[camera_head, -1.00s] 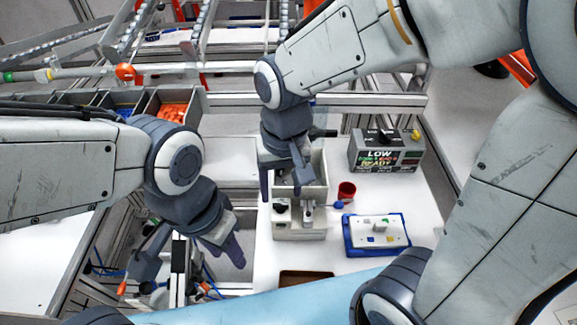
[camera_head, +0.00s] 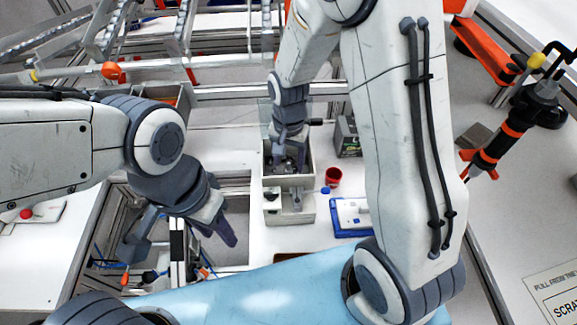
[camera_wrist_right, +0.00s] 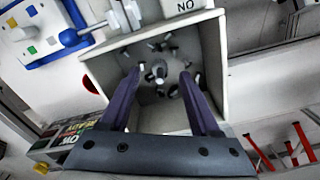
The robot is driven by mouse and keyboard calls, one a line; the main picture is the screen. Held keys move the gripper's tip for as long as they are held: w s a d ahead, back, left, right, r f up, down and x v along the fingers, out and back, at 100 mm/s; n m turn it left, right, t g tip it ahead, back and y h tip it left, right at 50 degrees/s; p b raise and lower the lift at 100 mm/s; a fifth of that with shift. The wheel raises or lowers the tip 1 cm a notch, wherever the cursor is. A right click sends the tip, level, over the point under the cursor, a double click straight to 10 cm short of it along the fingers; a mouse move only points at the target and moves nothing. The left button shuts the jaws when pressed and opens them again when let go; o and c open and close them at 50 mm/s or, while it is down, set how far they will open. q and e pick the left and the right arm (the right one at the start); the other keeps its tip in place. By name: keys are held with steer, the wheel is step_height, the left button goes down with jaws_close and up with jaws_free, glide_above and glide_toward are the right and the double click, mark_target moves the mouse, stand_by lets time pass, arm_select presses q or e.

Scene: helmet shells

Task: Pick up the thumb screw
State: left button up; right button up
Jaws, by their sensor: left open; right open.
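Several small thumb screws (camera_wrist_right: 158,69), dark with silvery parts, lie loose on the floor of a light grey bin (camera_wrist_right: 213,62) in the right wrist view. My right gripper (camera_wrist_right: 160,76) is open, its two purple fingers pointing down into the bin with screws between and around the tips. No screw is visibly held. In the head view my right gripper (camera_head: 290,160) is over the bin (camera_head: 309,172), and its arm hides part of the scene. My left gripper (camera_head: 182,243) is open and empty, above the frame opening left of the bin.
A red cup (camera_head: 333,177) and a blue-edged tray (camera_head: 352,216) stand right of the bin. A grey box with a display (camera_head: 346,137) is behind them, partly hidden by my right arm. A grey fixture (camera_head: 290,206) adjoins the bin's front.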

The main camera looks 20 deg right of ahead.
steer(key=shift+f, duration=1.1)
jaws_close()
